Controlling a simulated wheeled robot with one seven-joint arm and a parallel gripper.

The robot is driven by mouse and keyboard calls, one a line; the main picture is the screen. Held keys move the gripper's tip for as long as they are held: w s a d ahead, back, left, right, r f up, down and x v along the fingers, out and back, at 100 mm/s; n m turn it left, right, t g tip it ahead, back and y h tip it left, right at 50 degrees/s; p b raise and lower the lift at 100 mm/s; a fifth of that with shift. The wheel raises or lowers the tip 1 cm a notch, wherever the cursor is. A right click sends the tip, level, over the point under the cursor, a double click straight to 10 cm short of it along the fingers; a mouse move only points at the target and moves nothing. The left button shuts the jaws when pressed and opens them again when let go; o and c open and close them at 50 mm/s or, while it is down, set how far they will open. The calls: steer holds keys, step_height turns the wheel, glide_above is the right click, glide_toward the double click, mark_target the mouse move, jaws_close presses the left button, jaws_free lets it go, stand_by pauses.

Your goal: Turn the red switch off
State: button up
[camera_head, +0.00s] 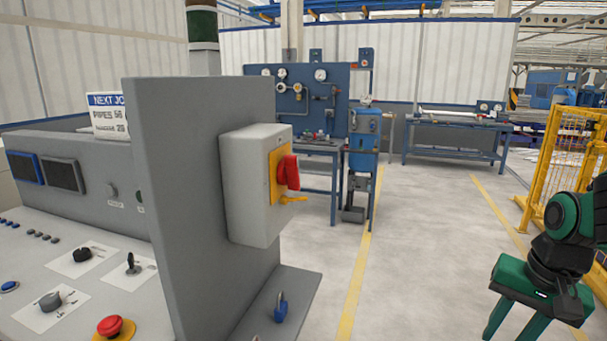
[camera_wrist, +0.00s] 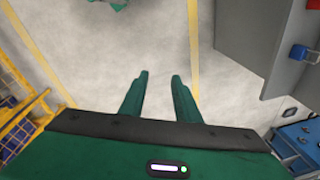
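The red switch (camera_head: 288,173) is a red rotary knob on a yellow plate (camera_head: 275,176). The plate is on the right-facing side of a grey-white box (camera_head: 250,185), which is fixed to a grey upright panel (camera_head: 190,200). A small yellow tab (camera_head: 293,199) sticks out below the knob. My gripper (camera_head: 512,335) is at the lower right in the head view, well apart from the switch and pointing down. In the wrist view my gripper's two green fingers (camera_wrist: 160,85) stand apart with only floor between them.
A control desk with a red emergency button (camera_head: 113,326) and small knobs is at left. A blue padlock (camera_head: 281,307) is on the panel's foot. Blue benches (camera_head: 455,128) stand behind. A yellow fence (camera_head: 565,150) is at right. Open floor (camera_head: 420,240) lies between.

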steer(key=w+a+m+t+y, duration=0.2)
steer(key=w+a, duration=0.5)
steer(key=w, duration=0.3)
steer(key=m+t+y, duration=0.2)
steer(key=m+y, duration=0.7)
steer(key=y, duration=0.6)
glide_toward(298, 171)
steer(key=x, duration=0.9)
steer(key=shift+w+a+f, duration=0.1)
